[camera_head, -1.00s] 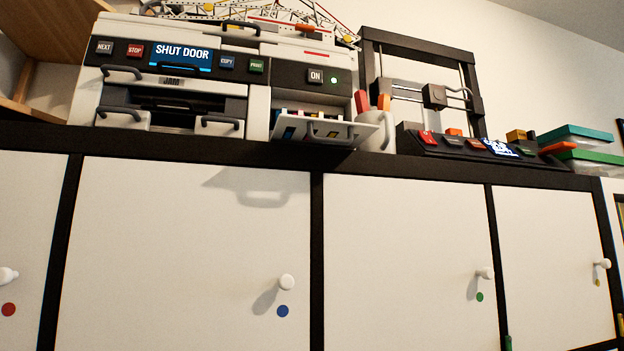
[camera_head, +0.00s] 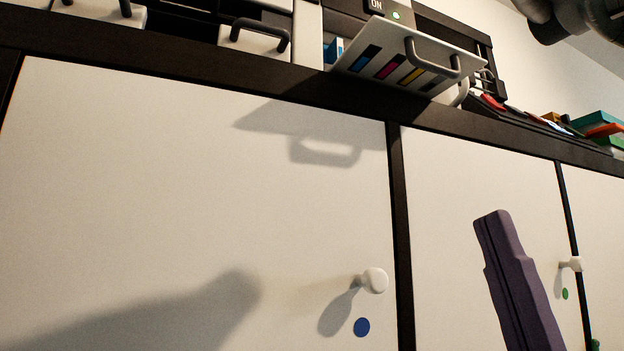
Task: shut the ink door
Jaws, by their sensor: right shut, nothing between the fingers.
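The ink door (camera_head: 392,67) is a white flap with blue, magenta, yellow and dark stripes and a grey bar handle (camera_head: 432,62). It stands open at the top of the view, tilted outward from the printer over the shelf's front edge. My right gripper (camera_head: 493,218) is the purple shape at the lower right. It is shut and empty, pointing up, below and to the right of the ink door in the picture and apart from it. My left gripper is not in view. Most of the printer is cut off by the top edge.
White cabinet doors fill the lower view, with a round knob (camera_head: 375,281) and a blue dot (camera_head: 361,327). A dark shelf edge (camera_head: 270,82) runs above them. Grey handles (camera_head: 262,32) show left of the ink door. Teal and green boxes (camera_head: 597,122) stand at the right.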

